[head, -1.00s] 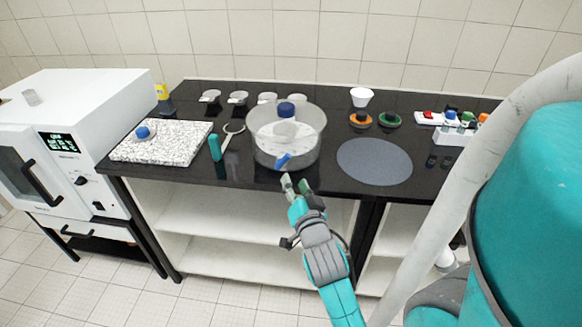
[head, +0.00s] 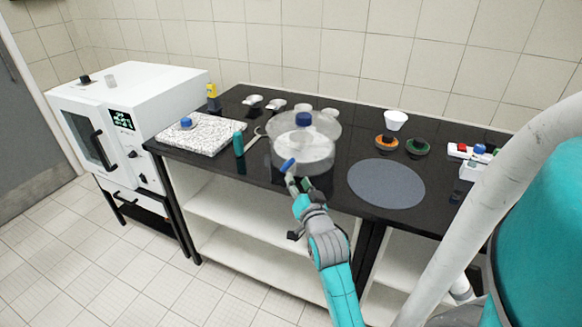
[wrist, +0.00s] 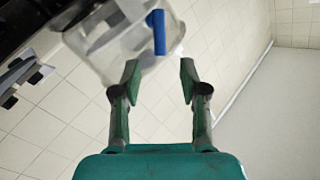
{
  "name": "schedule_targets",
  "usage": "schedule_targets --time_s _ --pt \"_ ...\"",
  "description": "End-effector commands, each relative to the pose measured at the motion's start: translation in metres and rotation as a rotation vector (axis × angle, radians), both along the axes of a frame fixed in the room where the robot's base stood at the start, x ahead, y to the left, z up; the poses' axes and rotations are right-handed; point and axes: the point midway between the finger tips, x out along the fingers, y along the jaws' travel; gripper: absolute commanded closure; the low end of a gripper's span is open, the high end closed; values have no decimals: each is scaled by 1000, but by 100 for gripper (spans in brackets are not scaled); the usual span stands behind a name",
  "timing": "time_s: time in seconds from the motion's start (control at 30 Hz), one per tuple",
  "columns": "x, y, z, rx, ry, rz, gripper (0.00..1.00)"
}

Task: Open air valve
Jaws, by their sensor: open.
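The air valve is a blue handle (head: 288,165) on the front of a clear round desiccator (head: 303,158) with a blue knob on its lid. The blue handle also shows in the wrist view (wrist: 158,33), a little beyond my fingertips and between their lines. My gripper (head: 294,184) is just in front of and below the handle at the counter's front edge. In the wrist view my gripper (wrist: 158,76) is open with nothing between its fingers. I cannot tell from the head view whether a fingertip touches the handle.
A dark counter (head: 262,188) holds a teal-handled tool (head: 239,143) and a speckled slab (head: 208,136) left of the desiccator. A grey round mat (head: 386,183) lies to its right. Several small dishes stand behind. A white oven (head: 150,100) is at the far left.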

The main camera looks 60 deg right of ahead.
Motion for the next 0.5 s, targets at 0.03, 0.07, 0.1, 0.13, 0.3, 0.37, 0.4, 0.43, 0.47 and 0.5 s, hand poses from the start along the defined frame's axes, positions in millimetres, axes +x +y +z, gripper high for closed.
schedule_targets --time_s 0.03,0.07,0.1,0.13,0.3,0.37,0.4,0.43,0.47,0.5 --pt "6 -7 1 -2 -2 0 57" --pt "10 -11 1 -2 -2 0 57" --pt "15 -15 1 -2 -2 0 57" --pt "18 -19 1 -2 -2 0 57" --pt "37 -39 1 -2 -2 0 57" --pt "42 -44 1 -1 -1 0 57" --pt "45 -48 1 -1 -1 0 57" --pt "47 -50 0 -1 -1 0 57" --pt "49 -52 0 -1 -1 0 57" --pt "51 -54 0 -1 -1 0 57"
